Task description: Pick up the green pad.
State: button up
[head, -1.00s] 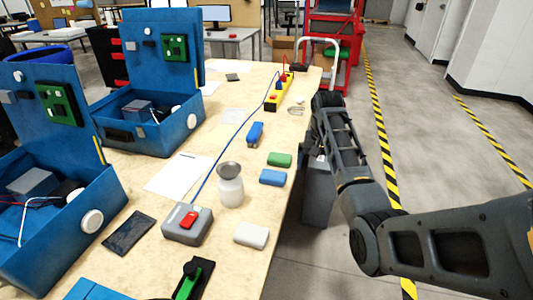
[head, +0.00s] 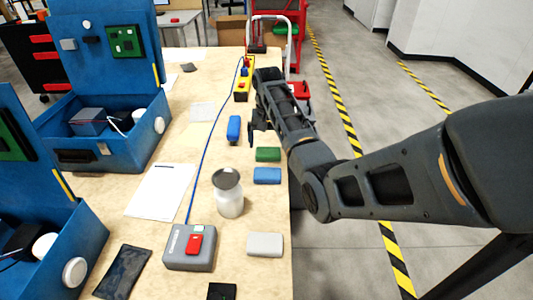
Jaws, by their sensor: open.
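The green pad (head: 268,154) lies flat near the right edge of the wooden table, just beyond a light blue pad (head: 267,175). My gripper (head: 255,131) is over the table just beyond the green pad, a little to its left, and apart from it in the picture. Its dark fingers are small and partly hidden by my arm; it is open and appears to hold nothing. A darker blue block (head: 234,129) is close to the left of my gripper.
A silver-topped white jar (head: 228,195), a grey box with a red switch (head: 190,246) and a light grey pad (head: 265,244) stand nearer. A blue cable (head: 208,150) runs along the table to a yellow strip (head: 243,80). Open blue cases (head: 105,100) fill the left side.

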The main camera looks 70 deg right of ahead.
aim_at(268, 152)
jog(key=shift+s+f, duration=0.15)
jog(key=shift+f, duration=2.05)
jog(key=c, duration=0.7)
jog(key=shift+r, duration=0.55)
notch_tip(268, 152, up, 3)
jog(key=shift+r, duration=0.15)
jog(key=s+d+r, duration=0.2)
jog(key=s, duration=0.1)
jog(key=s+d+r+b, duration=0.1)
jog(key=s+d+r, duration=0.1)
jog(key=d, duration=0.1)
jog(key=s+d+r, duration=0.2)
jog(key=s+d, duration=0.1)
jog(key=shift+s+r+b, duration=0.3)
jog(key=shift+r, duration=0.05)
